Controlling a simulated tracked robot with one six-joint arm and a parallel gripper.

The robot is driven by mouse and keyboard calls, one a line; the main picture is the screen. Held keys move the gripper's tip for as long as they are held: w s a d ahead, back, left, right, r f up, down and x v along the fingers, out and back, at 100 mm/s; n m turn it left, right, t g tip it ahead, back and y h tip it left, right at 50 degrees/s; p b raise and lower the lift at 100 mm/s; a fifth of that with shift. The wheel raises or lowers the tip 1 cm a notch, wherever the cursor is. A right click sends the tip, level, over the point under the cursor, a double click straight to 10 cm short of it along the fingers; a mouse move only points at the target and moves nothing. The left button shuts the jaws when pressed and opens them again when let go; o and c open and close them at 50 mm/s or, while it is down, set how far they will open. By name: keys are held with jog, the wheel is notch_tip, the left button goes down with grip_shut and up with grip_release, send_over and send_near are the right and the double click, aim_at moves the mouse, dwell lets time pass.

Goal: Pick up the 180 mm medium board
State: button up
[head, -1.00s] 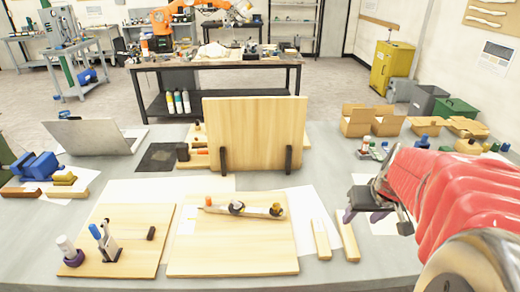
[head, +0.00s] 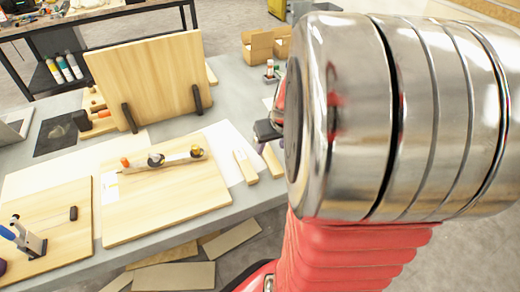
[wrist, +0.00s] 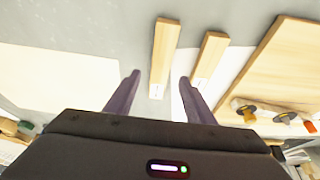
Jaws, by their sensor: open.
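Two narrow light-wood boards lie side by side on the grey table: a left one (head: 245,167) and a right one (head: 272,161). In the wrist view they appear swapped, the head view's right one (wrist: 165,50) on the left and the other (wrist: 208,62) on the right. Each has a small white label, too small to read, so I cannot tell which is the 180 mm medium board. My gripper (wrist: 159,76) is open and empty, its fingers framing the lower end of the wrist view's left board, apparently above it. My arm hides most of the gripper in the head view.
A large flat board (head: 165,195) carrying a tool with round knobs lies left of the narrow boards. An upright panel (head: 150,78) stands on dark supports behind it. Cardboard boxes (head: 258,47) stand farther back. Several boards (head: 175,276) lie below the table's front edge.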

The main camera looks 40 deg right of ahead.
aim_at(268, 154)
jog(key=shift+x, duration=2.5)
jog(key=shift+s+a, duration=0.1)
jog(key=shift+c, duration=0.7)
jog(key=c, duration=1)
notch_tip(268, 154, up, 10)
